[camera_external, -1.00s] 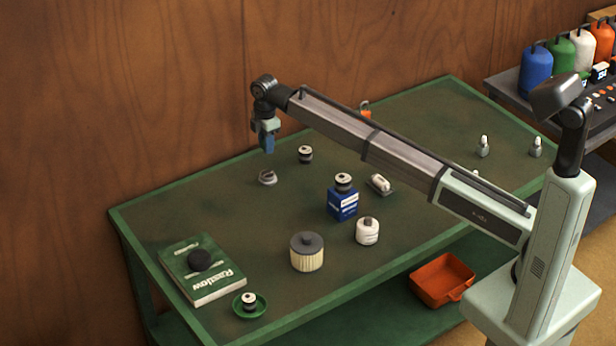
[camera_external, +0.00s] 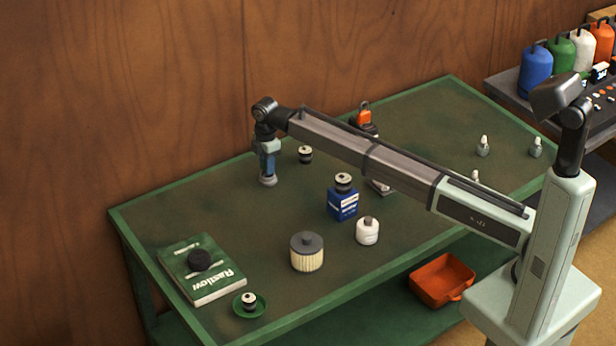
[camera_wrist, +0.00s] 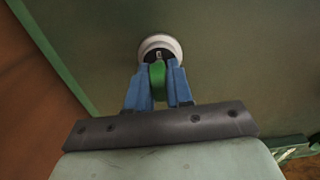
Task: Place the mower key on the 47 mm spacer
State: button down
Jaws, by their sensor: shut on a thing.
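My gripper (camera_external: 268,172) is low over the left back part of the green workbench. In the wrist view its blue fingers (camera_wrist: 158,88) are shut on a small green piece (camera_wrist: 157,76), which I take for the mower key. Right beyond the fingertips is a round pale piece with a dark centre (camera_wrist: 160,45); in the external view this low grey piece (camera_external: 267,181) sits on the bench under my gripper. I cannot tell whether the key is still seated in it. Black-and-white spacers stand on the bench (camera_external: 305,154), on a blue box (camera_external: 343,183) and in a green dish (camera_external: 249,300). No sizes are legible.
A green book (camera_external: 209,284) with a black disc, a ribbed filter (camera_external: 307,252) and a white bottle (camera_external: 367,231) stand nearer the front. An orange-topped item (camera_external: 364,115) is behind my arm. The bench's left middle is clear.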

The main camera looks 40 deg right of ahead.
jog(key=shift+f, duration=0.15)
jog(key=c, duration=1)
grip_release()
notch_tip(320, 180, up, 12)
jog(key=shift+r, duration=0.2)
